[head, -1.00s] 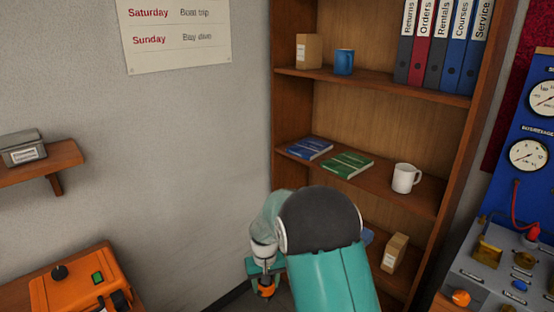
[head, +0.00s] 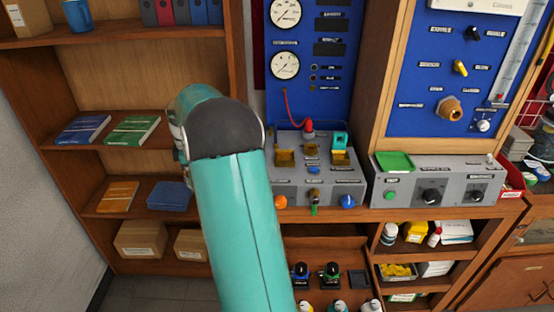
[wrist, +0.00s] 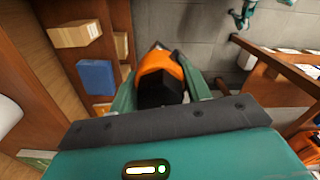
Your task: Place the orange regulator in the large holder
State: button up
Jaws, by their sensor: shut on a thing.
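My gripper (wrist: 163,90) is shut on the orange regulator (wrist: 160,68), which shows an orange top and a dark body between the green fingers in the wrist view. In the head view my gripper and the regulator are hidden behind my teal arm. Two brass-coloured holders stand on the grey bench panel in the head view, a left one (head: 285,158) and a right one (head: 340,158). A teal piece (head: 340,139) is at the right one. The left one looks empty. I cannot tell for sure which is the large holder.
A wooden bookshelf (head: 150,52) with books and boxes stands left of the bench. A blue gauge panel (head: 320,95) rises behind the holders, with a red hose (head: 290,108). An orange knob (head: 281,202) and a blue knob (head: 348,202) stick out at the bench front.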

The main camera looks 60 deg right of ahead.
jog(key=s+d+r+n, duration=0.2)
jog(key=s+d+r, duration=0.45)
jog(key=s, duration=0.45)
jog(key=s+d+r+n, duration=0.3)
jog(key=s+d+r, duration=0.2)
jog(key=s+d, duration=0.5)
jog(key=s+d+r+n, duration=0.2)
jog(key=s+d+r, duration=0.35)
jog(key=s, duration=0.75)
jog(key=shift+w+a+f, duration=0.15)
jog(key=shift+w+f, duration=2)
jog(key=shift+w, duration=0.15)
jog(key=shift+w+a+f, duration=0.2)
jog(key=shift+w+f, duration=1.95)
jog(key=shift+w, duration=0.1)
jog(key=shift+w+a+f, duration=0.15)
jog(key=shift+w+f, duration=2)
jog(key=shift+w, duration=0.15)
jog(key=shift+s+f, duration=0.1)
jog(key=shift+f, duration=0.05)
jog(key=o, duration=1.5)
notch_tip(320, 180, up, 12)
jog(key=shift+r, duration=0.15)
